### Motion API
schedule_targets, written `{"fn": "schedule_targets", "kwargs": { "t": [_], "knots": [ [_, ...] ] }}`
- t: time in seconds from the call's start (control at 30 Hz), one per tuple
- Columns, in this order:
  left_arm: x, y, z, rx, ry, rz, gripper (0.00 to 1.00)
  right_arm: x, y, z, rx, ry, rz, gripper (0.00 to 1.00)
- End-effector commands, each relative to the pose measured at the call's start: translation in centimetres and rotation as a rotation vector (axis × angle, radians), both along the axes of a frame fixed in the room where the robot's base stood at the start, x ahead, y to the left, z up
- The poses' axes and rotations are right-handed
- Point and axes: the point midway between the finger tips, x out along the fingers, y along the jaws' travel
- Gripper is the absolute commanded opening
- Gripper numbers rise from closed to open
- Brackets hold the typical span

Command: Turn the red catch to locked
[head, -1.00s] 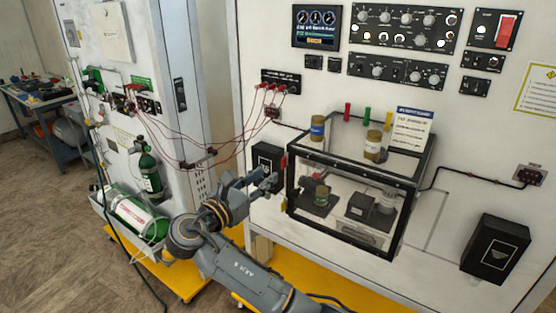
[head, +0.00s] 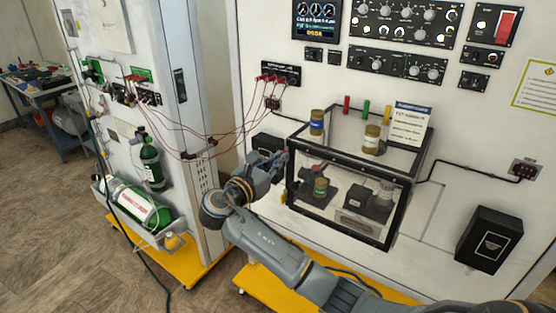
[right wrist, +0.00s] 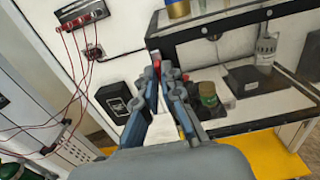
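The red catch (right wrist: 157,68) shows as a small red piece at the left front edge of the clear, black-framed case (head: 397,215). In the head view the catch is mostly hidden by my gripper. My right gripper (head: 284,157) reaches up to that edge from the lower right. In the right wrist view my right gripper (right wrist: 159,78) has its fingers part-way apart, with a narrow gap between them. The red catch lies at the tips, in line with the gap. I cannot tell whether the fingers touch it. My left gripper is not in view.
A black box (head: 266,146) is on the wall just left of the gripper. Jars (head: 371,139) stand on the case, with red, green and yellow pegs (head: 366,109) behind. Red cables (head: 235,135) hang at the left.

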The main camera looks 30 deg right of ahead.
Motion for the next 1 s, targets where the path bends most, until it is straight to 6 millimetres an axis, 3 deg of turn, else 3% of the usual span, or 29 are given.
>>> {"fn": "schedule_targets", "kwargs": {
  "t": [0.47,1.0],
  "knots": [
    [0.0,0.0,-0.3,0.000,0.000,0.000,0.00,0.0,0.1,-0.1,0.030,-0.072,0.002,0.00],
    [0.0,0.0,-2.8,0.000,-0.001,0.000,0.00,-0.3,-0.1,-0.5,0.209,-0.498,0.001,0.00]
  ]
}}
